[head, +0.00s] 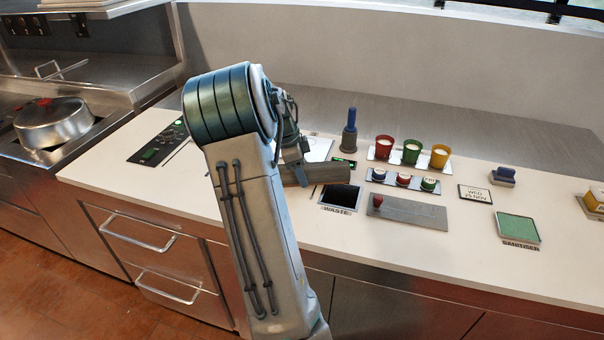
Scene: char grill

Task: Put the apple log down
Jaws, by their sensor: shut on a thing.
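The apple log (328,173) is a dull grey-brown cylinder, lying level just right of my arm's end. It is over the white counter, behind the dark waste opening. My gripper (300,173) is shut on the log's left part. My forearm and wrist hide most of the gripper and the log's left end. I cannot tell whether the log touches the counter or hangs a little above it.
Right of the log stand a tray of red, green and yellow cups (412,152), a row of small pots (403,180) and a steel plate (407,211). The dark waste opening (340,197) is in front. A blue-handled tool (350,132) stands behind. A lidded pot (54,122) is far left.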

